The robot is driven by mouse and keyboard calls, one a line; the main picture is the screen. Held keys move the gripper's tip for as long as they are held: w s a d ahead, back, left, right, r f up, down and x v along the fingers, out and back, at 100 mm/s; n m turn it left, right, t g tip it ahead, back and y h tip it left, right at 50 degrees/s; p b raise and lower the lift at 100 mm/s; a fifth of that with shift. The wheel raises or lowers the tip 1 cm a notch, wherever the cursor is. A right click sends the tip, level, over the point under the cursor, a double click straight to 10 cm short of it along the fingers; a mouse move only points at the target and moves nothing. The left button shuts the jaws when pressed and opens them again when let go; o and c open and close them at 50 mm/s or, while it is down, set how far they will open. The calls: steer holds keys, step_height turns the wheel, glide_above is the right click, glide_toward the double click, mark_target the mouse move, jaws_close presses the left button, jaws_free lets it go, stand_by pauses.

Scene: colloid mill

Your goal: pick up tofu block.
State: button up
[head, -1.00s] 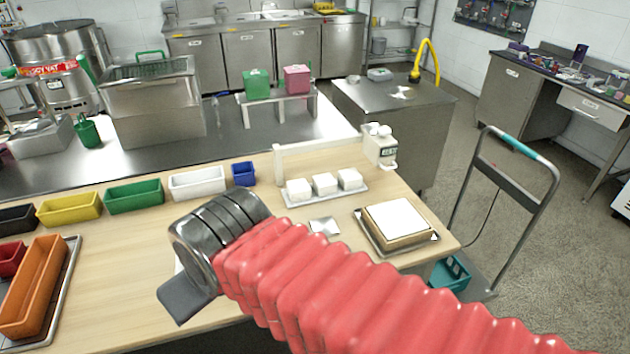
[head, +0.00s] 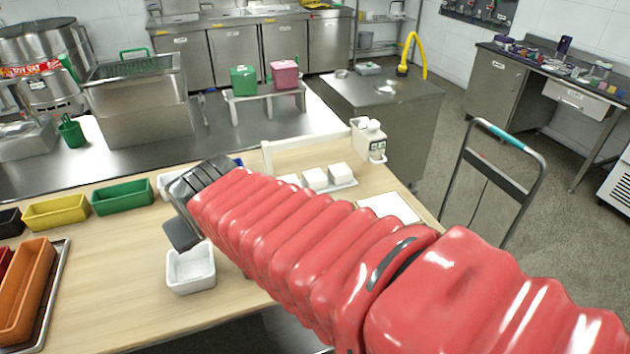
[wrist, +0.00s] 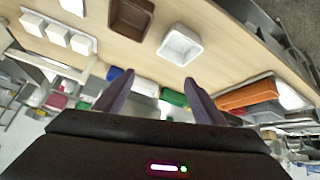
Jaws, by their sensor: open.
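Three white tofu blocks stand in a row on a pale tray. In the wrist view the blocks (wrist: 57,34) show at the upper left, away from my fingers. My gripper (wrist: 157,77) is open with nothing between its two fingers. In the head view only a dark part of it (head: 182,234) shows at the arm's end, left of the blocks.
A white bin (head: 190,270) stands on the wooden table below my gripper. Green (head: 122,197) and yellow (head: 56,211) bins line the table's back edge. An orange bin (head: 25,280) is at the left.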

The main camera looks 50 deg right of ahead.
steer(key=w+d+f+m+t+h, duration=0.1)
steer(key=w+d+f, duration=0.15)
steer(key=d, duration=0.65)
steer(key=w+d+f+m+h, duration=0.15)
steer(key=w+d, duration=0.25)
steer(key=d, duration=0.4)
steer(key=w+d+f+t+h, duration=0.1)
steer(key=w+d+f, duration=0.15)
steer(key=d, duration=0.65)
steer(key=m+t, duration=0.1)
steer(key=t, duration=0.2)
glide_toward(318, 181)
steer(key=shift+w+f+h, duration=0.2)
steer(key=shift+w+h, duration=0.05)
steer(key=x, duration=0.8)
steer(key=shift+w+d+f, duration=0.1)
steer(key=shift+w+d, duration=0.05)
steer(key=shift+w, duration=0.1)
